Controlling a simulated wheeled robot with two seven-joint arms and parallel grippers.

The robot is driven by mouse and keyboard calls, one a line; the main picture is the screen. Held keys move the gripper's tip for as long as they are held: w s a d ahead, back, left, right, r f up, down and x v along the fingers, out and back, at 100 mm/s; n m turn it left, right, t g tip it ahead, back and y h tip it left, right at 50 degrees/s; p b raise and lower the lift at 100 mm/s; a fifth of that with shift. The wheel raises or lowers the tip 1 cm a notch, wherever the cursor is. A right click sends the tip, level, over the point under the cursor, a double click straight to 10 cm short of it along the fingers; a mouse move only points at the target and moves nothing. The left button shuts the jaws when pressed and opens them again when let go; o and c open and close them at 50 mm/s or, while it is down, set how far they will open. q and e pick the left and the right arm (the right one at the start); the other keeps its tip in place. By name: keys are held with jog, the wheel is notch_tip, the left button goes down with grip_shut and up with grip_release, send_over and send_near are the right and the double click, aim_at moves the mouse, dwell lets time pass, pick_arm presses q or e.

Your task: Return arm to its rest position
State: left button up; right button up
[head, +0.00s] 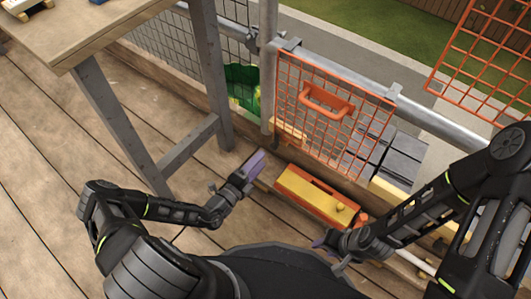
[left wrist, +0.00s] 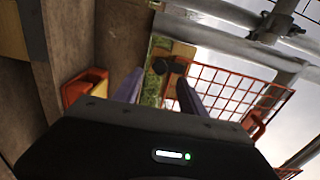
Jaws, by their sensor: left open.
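My left gripper (head: 256,163) is in the middle of the head view, above the plank floor and left of a yellow and orange box. In the left wrist view its two purple fingers (left wrist: 160,88) stand apart with nothing between them. The left arm comes in from the lower left, bent at the elbow. My right gripper (head: 322,242) is low in the head view, near the right end of the box. Its purple fingertip shows, but the rest is partly hidden behind its wrist, so its opening cannot be made out.
The yellow and orange box (head: 310,193) lies between the grippers. An orange mesh gate (head: 335,112) with a handle hangs on a grey rail (head: 350,67). Grey tiles (head: 401,158) are stacked behind it. A wooden table (head: 88,27) stands upper left. Plank floor at left is clear.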

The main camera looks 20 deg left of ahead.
pick_arm(q)
jog(key=shift+v, duration=0.9)
